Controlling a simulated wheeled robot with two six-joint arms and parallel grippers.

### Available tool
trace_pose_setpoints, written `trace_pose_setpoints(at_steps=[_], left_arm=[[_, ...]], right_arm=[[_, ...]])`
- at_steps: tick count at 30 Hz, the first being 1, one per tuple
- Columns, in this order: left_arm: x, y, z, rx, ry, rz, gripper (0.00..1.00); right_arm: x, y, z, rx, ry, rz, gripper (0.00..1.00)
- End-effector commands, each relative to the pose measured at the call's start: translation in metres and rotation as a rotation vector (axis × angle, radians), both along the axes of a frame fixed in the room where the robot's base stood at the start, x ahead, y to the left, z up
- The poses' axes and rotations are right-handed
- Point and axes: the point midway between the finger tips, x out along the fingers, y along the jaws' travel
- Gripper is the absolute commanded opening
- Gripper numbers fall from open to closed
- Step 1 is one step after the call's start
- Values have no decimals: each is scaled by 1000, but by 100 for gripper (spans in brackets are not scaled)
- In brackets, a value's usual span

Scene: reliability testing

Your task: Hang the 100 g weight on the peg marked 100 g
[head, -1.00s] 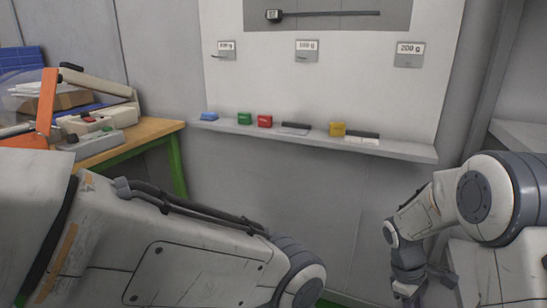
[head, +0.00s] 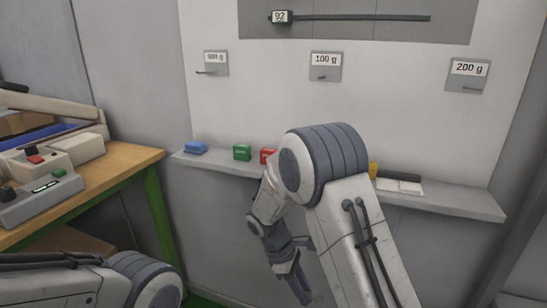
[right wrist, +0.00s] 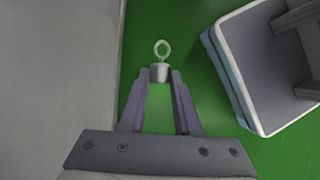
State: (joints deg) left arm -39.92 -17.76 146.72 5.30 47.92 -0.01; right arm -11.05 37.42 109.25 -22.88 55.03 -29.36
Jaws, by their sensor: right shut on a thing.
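The plate marked 100 g (head: 325,66) is on the white wall panel, with a small peg on it. My right gripper (head: 300,287) hangs low in front of the wall, below the shelf and below the 100 g peg. In the right wrist view, the right gripper (right wrist: 159,82) is shut on a small grey metal weight (right wrist: 160,73) with a ring on its top. The weight is held at the fingertips; no marking on it is readable. I cannot make out the weight in the head view. My left arm shows at the lower left, but its gripper is out of view.
Other peg plates are at the left (head: 215,63) and at the right, marked 200 g (head: 468,75). A shelf (head: 450,202) below bears blue (head: 195,147), green (head: 242,152), red and yellow blocks, partly behind my right arm. A wooden bench (head: 120,170) stands left.

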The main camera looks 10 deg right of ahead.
Motion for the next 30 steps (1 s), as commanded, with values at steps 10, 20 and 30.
trace_pose_setpoints(at_steps=[10,20,30], left_arm=[[0,0,134,-1,-1,0,65],[0,0,241,-1,-1,1,65],[0,0,352,-1,-1,2,65]], right_arm=[[-28,-12,113,-222,151,175,0],[-33,-21,214,-515,273,370,0],[-22,-16,323,-865,318,601,0]])
